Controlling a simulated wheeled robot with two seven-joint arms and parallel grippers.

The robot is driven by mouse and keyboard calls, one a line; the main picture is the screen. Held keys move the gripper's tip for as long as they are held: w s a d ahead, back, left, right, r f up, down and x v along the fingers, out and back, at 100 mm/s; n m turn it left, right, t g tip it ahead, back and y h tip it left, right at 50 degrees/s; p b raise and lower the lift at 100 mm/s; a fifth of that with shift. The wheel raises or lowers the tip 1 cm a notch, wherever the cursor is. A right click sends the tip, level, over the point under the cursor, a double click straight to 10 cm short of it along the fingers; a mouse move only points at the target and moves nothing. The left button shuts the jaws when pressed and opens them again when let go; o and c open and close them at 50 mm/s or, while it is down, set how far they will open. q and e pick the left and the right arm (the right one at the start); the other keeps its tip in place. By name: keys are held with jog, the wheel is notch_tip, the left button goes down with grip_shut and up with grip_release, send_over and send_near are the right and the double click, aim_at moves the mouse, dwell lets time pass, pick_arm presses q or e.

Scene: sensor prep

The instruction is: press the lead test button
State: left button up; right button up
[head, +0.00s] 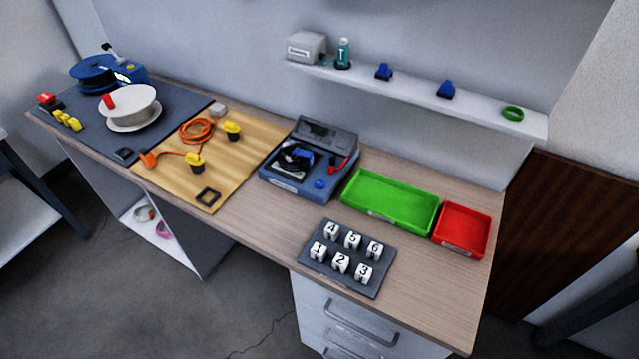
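A blue-grey test device (268,180) with a raised dark panel (325,135) at its back stands on the bench, right of the wooden board. A round blue button (320,184) is on its front right corner. I cannot read any label that names it the lead test button. A black and blue item (295,157) lies in the device, with a red piece (341,163) to its right. An orange lead (197,130) lies coiled on the wooden board (232,172), with yellow clips and an orange plug by it. Neither gripper is in view.
A green tray (391,205) and a red tray (463,229) stand right of the device. A dark plate (318,262) with several numbered white blocks is in front. Reels stand on the dark mat (180,103) at left. A shelf (420,97) runs above.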

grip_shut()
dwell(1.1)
